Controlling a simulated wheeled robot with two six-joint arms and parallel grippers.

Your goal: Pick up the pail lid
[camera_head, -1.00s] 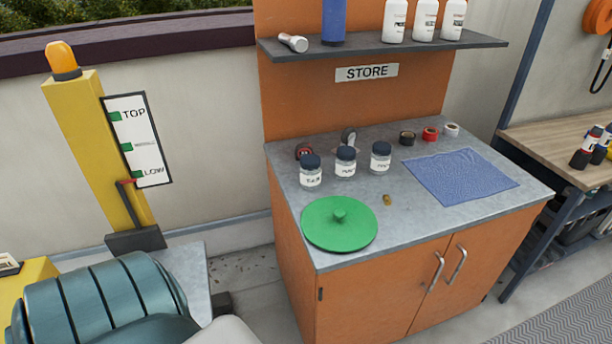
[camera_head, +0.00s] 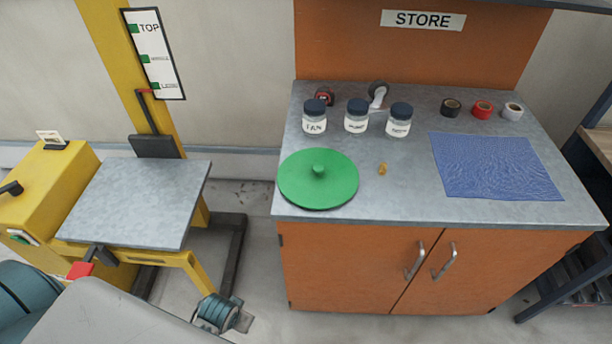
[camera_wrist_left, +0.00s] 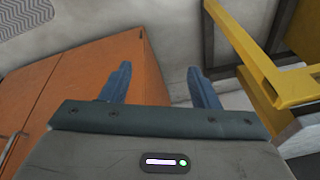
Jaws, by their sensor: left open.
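The pail lid (camera_head: 318,180) is a round green disc with a small knob in its middle. It lies flat at the front left of the grey cabinet top (camera_head: 400,205) in the head view. My left gripper (camera_wrist_left: 160,82) shows in the left wrist view with its two fingers apart and nothing between them. It is beside the orange cabinet's doors (camera_wrist_left: 85,85), and the lid is not in that view. My left gripper's fingers do not show in the head view. My right gripper is in neither view.
Three dark-capped jars (camera_head: 356,117) stand behind the lid. A small brass-coloured piece (camera_head: 382,169) lies to its right, then a blue cloth (camera_head: 495,167). Several tape rolls (camera_head: 482,110) sit at the back. A yellow lift with a grey platform (camera_head: 140,205) stands left of the cabinet.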

